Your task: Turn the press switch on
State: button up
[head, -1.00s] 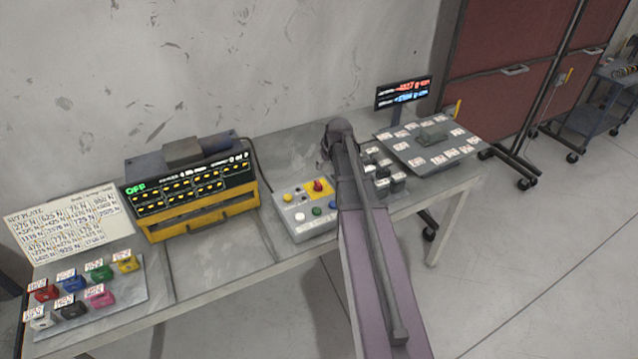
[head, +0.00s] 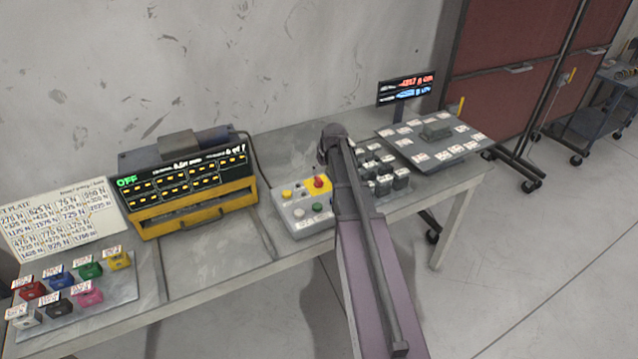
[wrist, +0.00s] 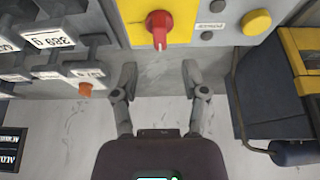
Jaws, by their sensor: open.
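The control box (head: 291,214) stands on the table, with a red knob (head: 318,183) on a yellow plate, a yellow button (head: 287,194), a white button and a green button. The wrist view shows the red rotary knob (wrist: 159,24) with its pointer toward my gripper, and the yellow button (wrist: 256,22) to its right. My gripper (wrist: 159,77) is open and empty; its fingertips lie just below the knob in that view, apart from it. My arm hides the gripper in the head view. The press display (head: 188,183) on the yellow-framed unit reads OFF in green.
Several grey weights (head: 386,172) stand right of the control box, close to my arm. A tilted plate (head: 434,140) with labels and a small screen (head: 406,88) are farther right. Coloured blocks on a tray (head: 112,292) and a written sheet (head: 62,218) are at left.

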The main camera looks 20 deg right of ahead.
aim_at(319, 178)
jog(key=shift+b+x, duration=2.7)
jog(key=shift+x, duration=0.5)
grip_shut()
